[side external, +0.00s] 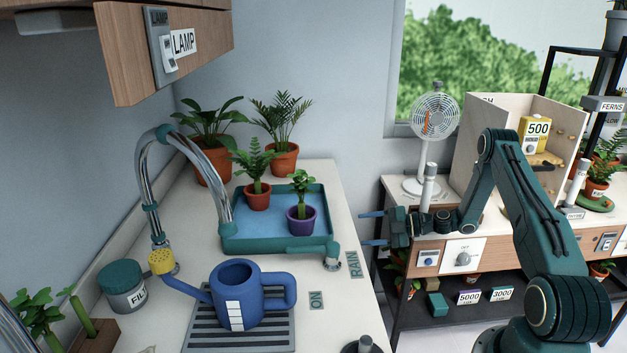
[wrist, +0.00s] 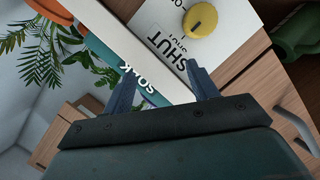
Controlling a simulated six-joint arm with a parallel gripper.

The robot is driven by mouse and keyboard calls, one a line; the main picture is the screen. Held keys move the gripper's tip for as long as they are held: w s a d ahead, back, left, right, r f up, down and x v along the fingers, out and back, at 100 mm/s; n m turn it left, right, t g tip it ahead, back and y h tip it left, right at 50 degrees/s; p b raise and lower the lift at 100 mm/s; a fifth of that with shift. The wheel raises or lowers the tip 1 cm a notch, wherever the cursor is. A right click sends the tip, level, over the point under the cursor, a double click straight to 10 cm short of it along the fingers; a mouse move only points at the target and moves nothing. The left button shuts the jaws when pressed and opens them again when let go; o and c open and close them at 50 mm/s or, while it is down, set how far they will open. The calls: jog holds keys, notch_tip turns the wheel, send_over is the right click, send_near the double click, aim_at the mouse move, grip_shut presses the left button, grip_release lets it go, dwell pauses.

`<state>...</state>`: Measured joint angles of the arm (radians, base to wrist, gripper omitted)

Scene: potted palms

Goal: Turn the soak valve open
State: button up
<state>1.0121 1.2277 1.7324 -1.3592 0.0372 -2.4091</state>
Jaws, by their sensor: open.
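The yellow round knob (wrist: 200,20) is on a white panel (wrist: 224,52) in the wrist view, with a dark mark on its face. The word SHUT is printed beside it, and other lettering is cut off at the picture's top. In the side external view, my gripper (side external: 365,228) points left toward the counter's edge. The yellow knob is hidden there.
A teal tray (side external: 228,245) with potted plants stands on the counter (side external: 345,285). A teal tap-like fitting (side external: 332,252) is at its near right corner. A blue watering can (side external: 237,290) sits on a grate. A fan (side external: 435,120) stands on the right-hand bench.

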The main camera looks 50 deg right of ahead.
jog(key=shift+f, duration=0.25)
notch_tip(320, 180, down, 8)
jog(key=w+a, duration=0.1)
jog(key=w, duration=0.1)
jog(key=shift+w+a+r, duration=0.2)
jog(key=shift+w+a, duration=0.05)
dwell(0.5)
jog(key=c, duration=1)
